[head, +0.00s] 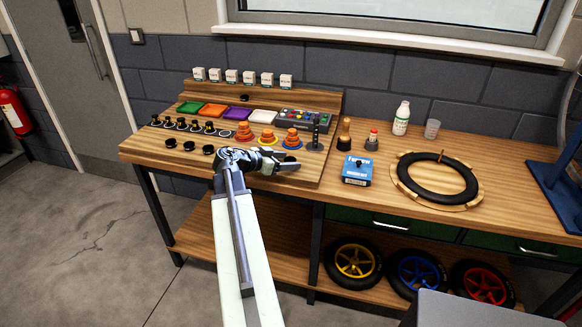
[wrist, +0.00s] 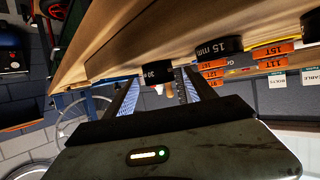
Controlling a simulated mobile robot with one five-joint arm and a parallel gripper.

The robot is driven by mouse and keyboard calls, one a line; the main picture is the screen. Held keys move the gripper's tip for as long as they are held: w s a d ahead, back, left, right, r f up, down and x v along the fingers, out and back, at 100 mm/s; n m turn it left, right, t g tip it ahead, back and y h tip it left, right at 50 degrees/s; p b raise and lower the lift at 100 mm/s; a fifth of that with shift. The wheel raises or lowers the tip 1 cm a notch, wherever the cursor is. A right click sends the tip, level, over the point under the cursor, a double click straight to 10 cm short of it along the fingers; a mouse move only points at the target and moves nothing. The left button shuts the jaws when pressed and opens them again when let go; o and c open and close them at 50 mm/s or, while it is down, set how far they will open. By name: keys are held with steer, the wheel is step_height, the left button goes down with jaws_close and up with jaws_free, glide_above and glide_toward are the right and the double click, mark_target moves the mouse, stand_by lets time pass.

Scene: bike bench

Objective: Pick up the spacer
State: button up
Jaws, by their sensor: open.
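My gripper (head: 288,164) is low over the front of the wooden board, its fingers pointing right in the head view. In the wrist view, my gripper (wrist: 160,84) is open, with its two fingers apart. A small black spacer marked 30 mm (wrist: 157,73) shows in the gap between them; how far it is from the fingertips I cannot tell.
Orange stacked pieces (head: 245,131) stand just behind my gripper, and a dark upright post (head: 316,132) is to its right. Coloured trays (head: 212,110) lie farther back. A blue box (head: 357,171) and a tyre on a wooden ring (head: 437,175) are on the right.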

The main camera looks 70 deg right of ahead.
steer(key=shift+x, duration=0.95)
jaws_close()
steer(key=shift+r, duration=0.1)
steer(key=shift+r, duration=0.1)
